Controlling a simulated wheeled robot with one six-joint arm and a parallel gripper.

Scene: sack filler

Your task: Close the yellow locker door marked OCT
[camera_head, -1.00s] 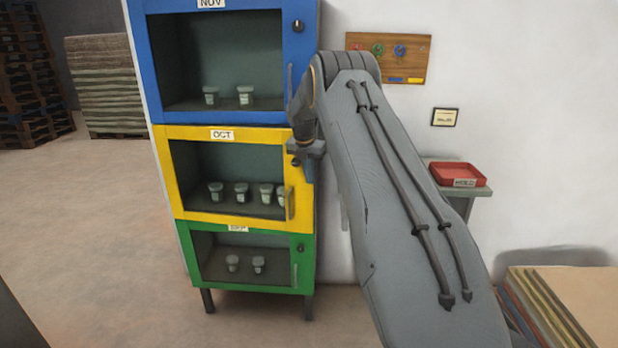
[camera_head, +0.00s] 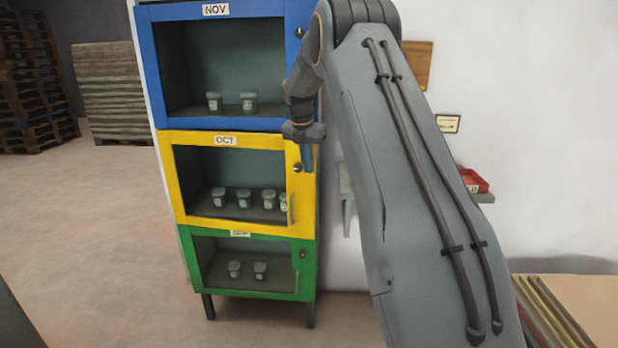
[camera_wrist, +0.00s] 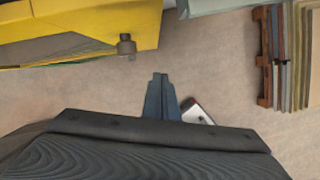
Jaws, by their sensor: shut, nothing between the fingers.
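The yellow locker door (camera_head: 185,185) marked OCT (camera_head: 226,141) is the middle one of three stacked doors. It has a window, a dark round lock (camera_head: 298,168) and an upright handle (camera_head: 290,208) on its right side. It looks flush or nearly flush with its neighbours; I cannot tell if a small gap is left. My gripper (camera_head: 308,168) is shut and empty, pointing down in front of the door's upper right corner. In the wrist view my fingertips (camera_wrist: 160,76) are together, apart from the yellow door (camera_wrist: 90,22) and its protruding lock (camera_wrist: 126,46).
The blue NOV door (camera_head: 150,60) is above and the green SEP door (camera_head: 195,265) below. Small jars stand behind the windows. To the right are a wooden board (camera_head: 417,62), a red tray (camera_head: 472,180) and stacked sheets (camera_head: 570,300).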

